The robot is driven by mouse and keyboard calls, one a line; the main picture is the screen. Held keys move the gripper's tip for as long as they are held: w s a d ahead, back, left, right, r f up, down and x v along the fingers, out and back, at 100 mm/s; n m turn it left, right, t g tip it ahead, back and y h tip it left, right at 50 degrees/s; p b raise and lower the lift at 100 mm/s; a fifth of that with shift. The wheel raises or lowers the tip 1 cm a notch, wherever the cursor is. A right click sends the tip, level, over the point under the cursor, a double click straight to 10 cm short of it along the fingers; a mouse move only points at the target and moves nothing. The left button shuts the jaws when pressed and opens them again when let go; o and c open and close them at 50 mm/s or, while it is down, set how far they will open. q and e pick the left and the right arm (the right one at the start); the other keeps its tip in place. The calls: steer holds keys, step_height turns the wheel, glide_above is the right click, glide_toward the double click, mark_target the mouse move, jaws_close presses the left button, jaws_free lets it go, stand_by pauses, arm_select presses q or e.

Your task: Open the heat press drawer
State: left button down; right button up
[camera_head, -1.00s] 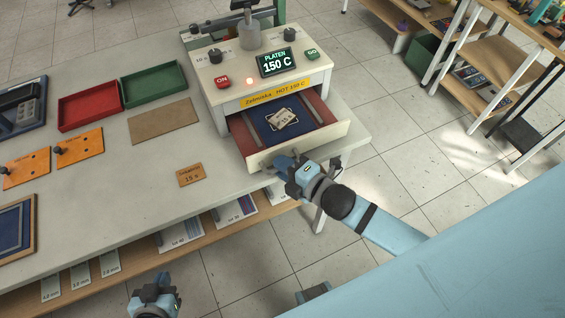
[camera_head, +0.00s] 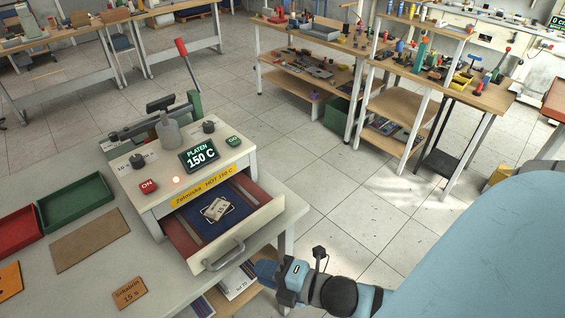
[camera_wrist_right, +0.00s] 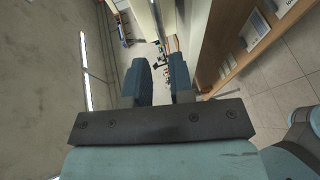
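The heat press (camera_head: 185,170) is a cream box with a PLATEN 150 C display on the table. Its drawer (camera_head: 235,235) stands pulled out, showing red sides, a blue bed and a small pale printed piece (camera_head: 217,209). The drawer's grey bow handle (camera_head: 224,256) is in clear view with nothing around it. My right gripper (camera_head: 268,272) is just right of the handle and apart from it. In the right wrist view its two blue fingers (camera_wrist_right: 160,78) are apart with nothing between them. My left gripper is not in view.
A green tray (camera_head: 74,203), a red tray (camera_head: 18,231), a brown board (camera_head: 90,240) and a 15 s card (camera_head: 129,293) lie left of the press. A shelf under the table (camera_head: 285,210) holds papers. Open floor lies to the right.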

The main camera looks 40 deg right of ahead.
steer(key=shift+v, duration=2)
steer(key=shift+w, duration=0.1)
